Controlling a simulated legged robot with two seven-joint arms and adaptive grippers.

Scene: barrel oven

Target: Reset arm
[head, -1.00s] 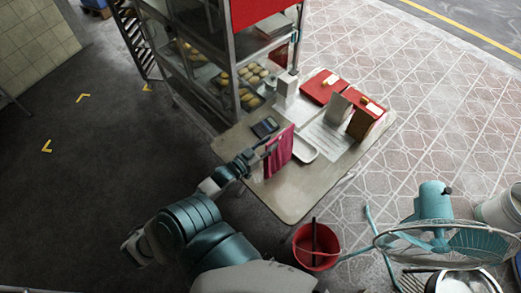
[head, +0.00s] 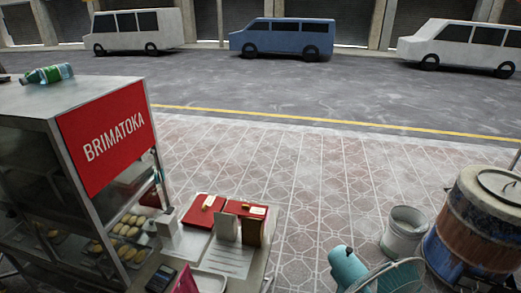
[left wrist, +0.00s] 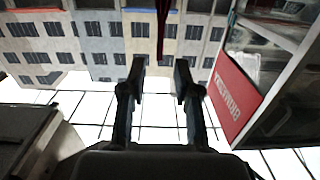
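My left gripper (left wrist: 160,68) shows in the left wrist view with its two dark fingers apart and a clear gap between them. A narrow dark red strip (left wrist: 162,28) shows just beyond the gap; I cannot tell what it is. Neither gripper shows in the head view, and my right gripper is in no view. A magenta item (head: 187,280) stands at the bottom edge of the head view, partly cut off.
A glass cabinet with a red BRIMATOKA sign (head: 106,138) stands at left, a green bottle (head: 48,74) lying on top. Red boxes (head: 203,212) lie on the table (head: 262,262). A fan (head: 395,276), white bucket (head: 404,232) and barrel oven (head: 478,225) stand right. Tiled pavement between is clear.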

